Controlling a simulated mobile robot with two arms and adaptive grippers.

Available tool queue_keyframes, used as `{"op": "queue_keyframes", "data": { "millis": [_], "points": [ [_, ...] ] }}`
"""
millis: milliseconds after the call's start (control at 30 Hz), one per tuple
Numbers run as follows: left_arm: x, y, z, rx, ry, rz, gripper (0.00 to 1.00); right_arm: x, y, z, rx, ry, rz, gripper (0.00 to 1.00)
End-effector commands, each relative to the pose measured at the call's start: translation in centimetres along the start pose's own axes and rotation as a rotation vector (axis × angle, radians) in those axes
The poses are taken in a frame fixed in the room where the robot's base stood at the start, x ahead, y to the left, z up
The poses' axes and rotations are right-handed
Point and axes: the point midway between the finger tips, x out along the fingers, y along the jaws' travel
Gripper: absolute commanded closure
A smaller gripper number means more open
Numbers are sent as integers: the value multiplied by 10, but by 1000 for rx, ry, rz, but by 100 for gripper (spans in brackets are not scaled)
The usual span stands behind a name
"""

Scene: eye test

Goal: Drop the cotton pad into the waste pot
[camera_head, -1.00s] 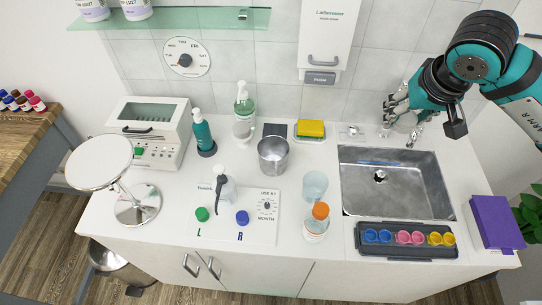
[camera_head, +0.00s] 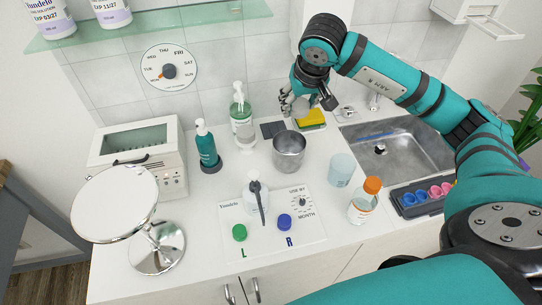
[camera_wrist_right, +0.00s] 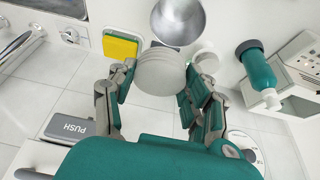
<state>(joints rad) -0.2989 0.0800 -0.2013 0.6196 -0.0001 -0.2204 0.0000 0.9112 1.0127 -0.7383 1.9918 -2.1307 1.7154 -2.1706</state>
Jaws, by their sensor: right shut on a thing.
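My right gripper (camera_head: 300,106) is just behind and above the metal waste pot (camera_head: 289,152) in the head view. In the wrist view, the fingers of my right gripper (camera_wrist_right: 158,85) are shut on a white, round cotton pad (camera_wrist_right: 160,72). The pad is in the air, and the open waste pot (camera_wrist_right: 178,18) shows beyond it, partly cut off by the top edge. The pad is not clear in the head view. The pot stands upright on the white counter; its bottom inside is hard to make out. My left gripper is not in view.
Near the pot stand a green soap bottle (camera_head: 242,118), a teal pump bottle (camera_head: 208,148), a yellow sponge (camera_head: 311,118), a clear cup (camera_head: 341,170) and an orange-capped bottle (camera_head: 364,200). A lens case mat (camera_head: 300,235) lies in front. The sink (camera_head: 415,150) is to the right.

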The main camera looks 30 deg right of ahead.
Motion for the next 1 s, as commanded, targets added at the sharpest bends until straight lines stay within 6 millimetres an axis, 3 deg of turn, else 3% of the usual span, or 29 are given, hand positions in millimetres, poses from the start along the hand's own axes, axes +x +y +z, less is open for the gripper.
{"op": "queue_keyframes", "data": {
  "millis": [167,500,833,867,1000],
  "points": [
    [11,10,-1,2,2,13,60,16,0,7,-1,-2,0,76],
    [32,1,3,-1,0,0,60,50,-1,22,-1,-2,-2,76],
    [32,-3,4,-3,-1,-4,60,52,-1,22,-1,0,-1,76],
    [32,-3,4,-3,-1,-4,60,52,-1,22,-1,0,-1,48],
    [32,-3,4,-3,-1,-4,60,52,-1,22,-1,-1,-1,29]
  ]
}}
